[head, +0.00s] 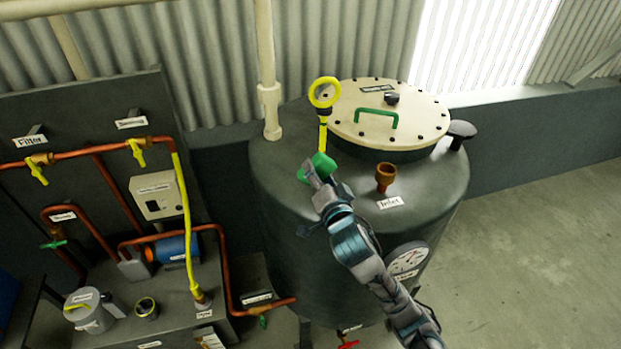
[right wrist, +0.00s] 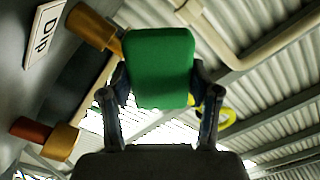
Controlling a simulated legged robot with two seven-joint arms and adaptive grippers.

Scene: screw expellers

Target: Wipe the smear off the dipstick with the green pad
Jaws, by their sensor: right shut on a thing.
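The dipstick (head: 322,112) stands upright on top of the tank, with a yellow ring handle at its upper end. The green pad (head: 322,164) is at the dipstick's lower visible part; I cannot tell whether it touches the stick. My right gripper (head: 314,177) is shut on the pad, which also shows between the two fingers in the right wrist view (right wrist: 160,68). In that view a bit of the yellow ring (right wrist: 229,117) shows behind the right finger. My left gripper is not in view.
A cream pipe (head: 268,75) rises behind. Copper piping (head: 100,149) is at left. The floor at right is clear.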

